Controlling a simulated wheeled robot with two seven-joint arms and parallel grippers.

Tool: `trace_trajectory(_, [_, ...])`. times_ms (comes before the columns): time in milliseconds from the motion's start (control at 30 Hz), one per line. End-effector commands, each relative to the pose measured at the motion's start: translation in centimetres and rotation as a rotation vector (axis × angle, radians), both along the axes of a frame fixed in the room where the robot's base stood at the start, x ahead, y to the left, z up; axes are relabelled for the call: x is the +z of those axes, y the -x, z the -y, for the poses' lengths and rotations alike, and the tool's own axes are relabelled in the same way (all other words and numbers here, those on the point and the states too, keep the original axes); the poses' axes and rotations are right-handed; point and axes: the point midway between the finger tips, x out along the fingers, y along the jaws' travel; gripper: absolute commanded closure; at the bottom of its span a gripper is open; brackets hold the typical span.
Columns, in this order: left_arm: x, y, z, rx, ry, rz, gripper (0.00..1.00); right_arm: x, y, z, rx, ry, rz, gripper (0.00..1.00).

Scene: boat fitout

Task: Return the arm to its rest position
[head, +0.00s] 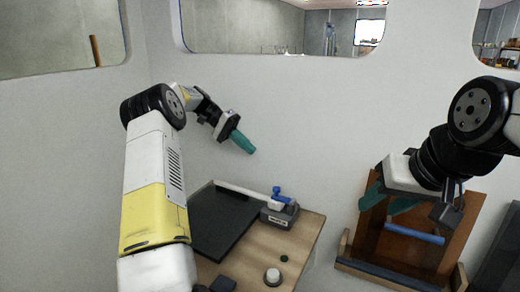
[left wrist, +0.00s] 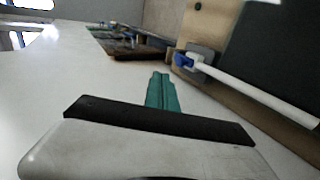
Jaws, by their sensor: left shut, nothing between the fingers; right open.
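My left gripper (head: 243,143) is raised in front of the pale wall, above and behind the workbench. Its teal fingers are shut together and hold nothing. The shut fingers also show in the left wrist view (left wrist: 161,92), with free space around them. My right gripper (head: 387,202) is at the right of the head view, in front of a brown wooden panel. Its teal fingers are apart and point down to the left. I cannot tell whether they touch the panel.
A wooden bench (head: 308,232) bears a black mat (head: 217,225), a white pipe (head: 240,191) and a grey clamp-like block (head: 279,214) with a blue part. A white round piece (head: 272,276) stands near the front. The brown panel (head: 420,250) with a blue bar (head: 414,234) is to the right.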

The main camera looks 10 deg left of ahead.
Motion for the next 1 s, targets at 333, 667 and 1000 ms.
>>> trace_trajectory(333, [1.7,1.0,1.4,0.007,-0.068,0.011,1.0,0.0,0.0,0.0,0.0,0.0,0.0,0.56])
trace_trajectory(667, [6.9,7.7,5.4,0.099,-0.368,0.095,1.0,0.0,0.0,0.0,0.0,0.0,0.0,0.56])
trace_trajectory(1000, [9.5,17.2,6.3,0.25,-0.594,0.257,1.0,0.0,0.0,0.0,0.0,0.0,0.0,0.56])
